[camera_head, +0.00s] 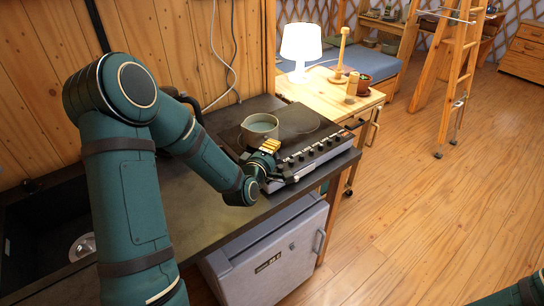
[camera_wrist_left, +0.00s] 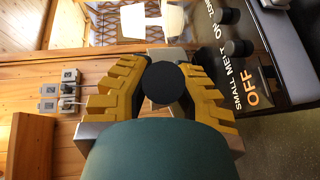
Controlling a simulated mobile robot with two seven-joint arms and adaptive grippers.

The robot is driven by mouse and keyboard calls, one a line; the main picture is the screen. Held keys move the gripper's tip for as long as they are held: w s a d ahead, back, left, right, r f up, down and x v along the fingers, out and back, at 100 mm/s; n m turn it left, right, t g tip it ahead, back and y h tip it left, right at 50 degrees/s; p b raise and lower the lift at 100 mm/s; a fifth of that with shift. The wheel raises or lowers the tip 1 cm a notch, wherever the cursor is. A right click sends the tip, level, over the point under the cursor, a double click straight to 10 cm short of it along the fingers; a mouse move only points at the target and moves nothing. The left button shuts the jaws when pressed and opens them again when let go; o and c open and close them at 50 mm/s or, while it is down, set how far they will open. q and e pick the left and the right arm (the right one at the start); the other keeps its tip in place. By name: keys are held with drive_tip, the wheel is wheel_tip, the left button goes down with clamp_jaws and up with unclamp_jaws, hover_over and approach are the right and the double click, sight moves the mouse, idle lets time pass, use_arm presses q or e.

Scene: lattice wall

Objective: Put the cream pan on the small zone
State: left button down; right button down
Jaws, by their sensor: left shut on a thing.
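The cream pan (camera_head: 259,125) stands upright at the left part of the black cooktop (camera_head: 318,143). It looks pale grey-green inside and seems empty. My left gripper (camera_head: 268,148) is at the pan's front side, its yellow fingers close to the pan wall. In the left wrist view, my left gripper (camera_wrist_left: 165,68) is shut on a round black end (camera_wrist_left: 163,83), seemingly the pan's handle seen end-on. A round zone marking (camera_head: 298,119) shows right of the pan. The surface under the pan is hidden. My right gripper is out of view; only a bit of my right arm shows.
A row of knobs runs along the cooktop's front; the wrist view shows knobs (camera_wrist_left: 238,48) with printed labels. A wooden side table (camera_head: 335,92) with a lamp (camera_head: 300,45) and plant pot (camera_head: 364,84) stands beyond. The counter (camera_head: 205,215) left of the cooktop is largely clear.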

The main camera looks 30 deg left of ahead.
use_arm(q)
drive_tip(key=shift+w+f, duration=0.1)
drive_tip(key=shift+f, duration=0.8)
drive_tip(key=shift+r, duration=0.1)
drive_tip(key=c, duration=1)
unclamp_jaws()
drive_tip(key=shift+c, duration=0.2)
drive_tip(key=p+v, duration=1.1)
drive_tip(key=v, duration=0.1)
